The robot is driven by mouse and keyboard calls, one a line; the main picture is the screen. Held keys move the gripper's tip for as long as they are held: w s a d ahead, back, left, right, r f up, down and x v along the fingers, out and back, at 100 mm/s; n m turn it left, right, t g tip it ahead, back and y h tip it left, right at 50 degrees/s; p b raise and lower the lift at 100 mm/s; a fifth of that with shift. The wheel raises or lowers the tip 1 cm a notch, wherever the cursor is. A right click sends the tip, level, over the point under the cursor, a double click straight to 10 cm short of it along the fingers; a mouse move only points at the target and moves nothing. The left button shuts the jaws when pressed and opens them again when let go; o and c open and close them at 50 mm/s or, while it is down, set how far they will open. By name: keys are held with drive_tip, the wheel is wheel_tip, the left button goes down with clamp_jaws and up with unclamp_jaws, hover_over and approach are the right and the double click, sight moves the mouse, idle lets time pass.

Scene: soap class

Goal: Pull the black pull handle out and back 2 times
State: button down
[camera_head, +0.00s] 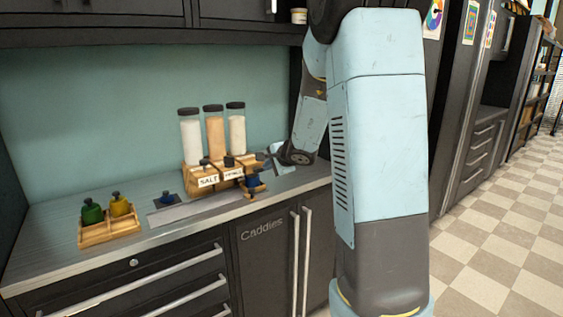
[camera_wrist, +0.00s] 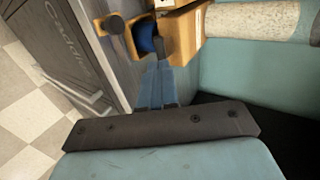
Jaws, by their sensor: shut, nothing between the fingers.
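A wooden dispenser (camera_head: 190,178) carries three tall jars and has small dark handles along its front. The right-hand black pull handle (camera_head: 260,157) is above a blue bottle (camera_head: 253,182). In the wrist view a dark upright piece (camera_wrist: 163,35), apparently that handle, stands beside the blue bottle (camera_wrist: 145,35). My gripper (camera_wrist: 158,70) is shut and empty, its fingertips close to these. I cannot tell whether they touch. In the head view my gripper (camera_head: 272,158) is at the dispenser's right end, partly hidden by my arm.
A wooden tray (camera_head: 108,232) with a green and a yellow bottle stands on the counter at left. Another blue bottle (camera_head: 166,197) stands on a grey strip before the dispenser. Upper cabinets overhang the counter. Drawers and long bar handles are below.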

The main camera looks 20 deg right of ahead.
drive_tip(key=v, duration=0.9)
drive_tip(key=shift+s+r, duration=0.2)
drive_tip(key=shift+s, duration=0.15)
drive_tip(key=shift+d, duration=0.1)
drive_tip(key=shift+v, duration=2)
drive_tip(key=shift+r, duration=0.1)
drive_tip(key=shift+s+r, duration=0.5)
drive_tip(key=shift+r, duration=0.3)
drive_tip(key=shift+s+r, duration=0.5)
drive_tip(key=shift+r, duration=0.3)
drive_tip(key=shift+s+r, duration=0.45)
drive_tip(key=shift+r, duration=0.35)
drive_tip(key=s+a+n+g, duration=0.2)
drive_tip(key=s+a+n, duration=0.35)
drive_tip(key=s, duration=0.25)
drive_tip(key=s+a+n+g, duration=0.2)
drive_tip(key=s+a+n, duration=0.35)
drive_tip(key=s, duration=0.25)
drive_tip(key=s+d+f+n+g+h, duration=0.1)
drive_tip(key=s+f+n+h, duration=0.1)
drive_tip(key=s+n, duration=0.2)
drive_tip(key=s, duration=0.3)
drive_tip(key=shift+s+d+f+h, duration=0.2)
drive_tip(key=shift+s+d+h, duration=0.05)
drive_tip(key=shift+d+h, duration=0.05)
